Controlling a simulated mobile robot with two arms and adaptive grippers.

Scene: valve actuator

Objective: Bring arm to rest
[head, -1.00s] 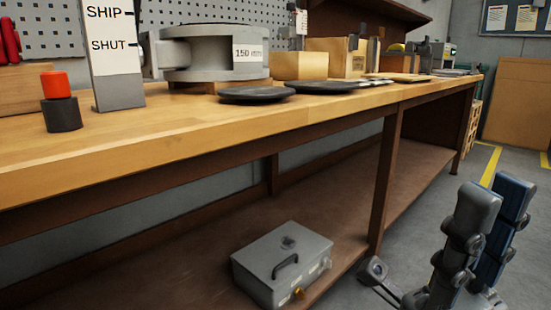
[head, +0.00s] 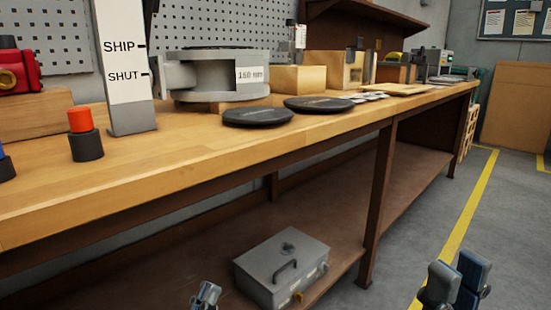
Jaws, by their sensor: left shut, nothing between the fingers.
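My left gripper (head: 206,295) shows at the bottom edge of the head view, small and partly cut off. It is shut and empty, in front of the bench's lower shelf and left of the grey metal box. My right gripper (head: 456,286) is at the bottom right, over the floor. Neither gripper touches the bench. The arms behind both grippers are out of view.
The wooden workbench (head: 190,165) runs along the left and back. On it stand the SHIP/SHUT sign (head: 125,100), a red-topped cylinder (head: 84,135), a grey valve body (head: 215,78) and black discs (head: 258,116). The grey metal box (head: 282,265) is on the lower shelf. Floor at right is clear.

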